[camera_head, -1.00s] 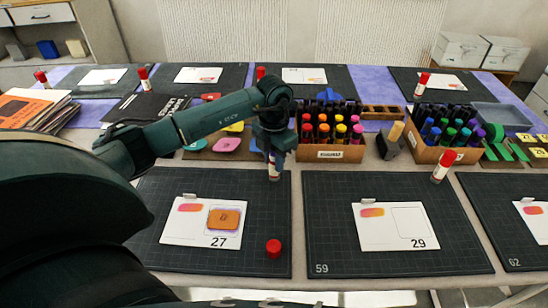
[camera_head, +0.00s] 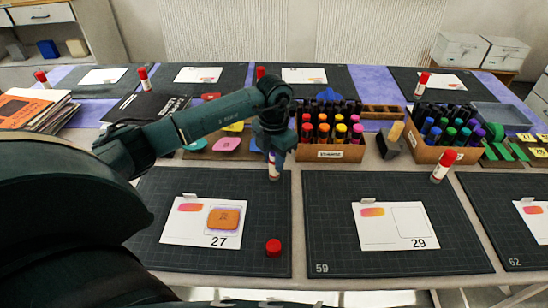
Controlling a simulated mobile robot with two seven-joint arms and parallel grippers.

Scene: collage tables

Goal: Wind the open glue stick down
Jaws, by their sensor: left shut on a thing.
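The open glue stick (camera_head: 274,172) stands upright near the back right of the near left cutting mat (camera_head: 165,262). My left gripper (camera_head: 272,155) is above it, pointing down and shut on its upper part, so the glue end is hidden. Only the lower part of the white tube shows below the fingers. Its red cap (camera_head: 273,247) lies apart on the same mat, nearer the front edge. My right gripper is not in view.
Card 27 (camera_head: 180,230) with an orange piece lies left of the cap. Card 29 (camera_head: 378,239) lies on the mat to the right. A cardboard box of markers (camera_head: 332,154) stands close right of my gripper. A capped glue stick (camera_head: 443,166) stands further right.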

